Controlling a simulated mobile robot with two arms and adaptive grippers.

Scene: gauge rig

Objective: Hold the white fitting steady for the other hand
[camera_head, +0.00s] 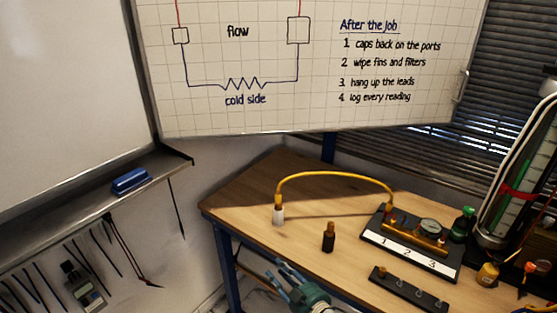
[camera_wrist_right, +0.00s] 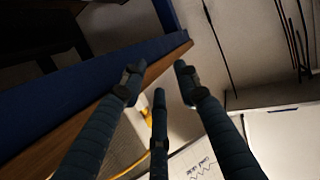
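The white fitting (camera_head: 279,216) stands upright on the wooden table near its left edge, with one end of a yellow hose (camera_head: 335,174) on its top. The hose arches right to the gauge block (camera_head: 412,241), which is marked 1, 2, 3. My right gripper (camera_head: 292,279) is low in front of the table, below the fitting and apart from it. In the right wrist view its three fingers (camera_wrist_right: 158,84) are spread, with nothing held. A small yellow part (camera_wrist_right: 147,115) shows between them, partly hidden. My left gripper is not in view.
A black fitting with a brass top (camera_head: 328,238) stands right of the white one. A black strip with several pegs (camera_head: 408,290) lies at the front. A green bottle (camera_head: 463,223) stands right of the gauge block. The table (camera_head: 262,181) is bare behind the white fitting.

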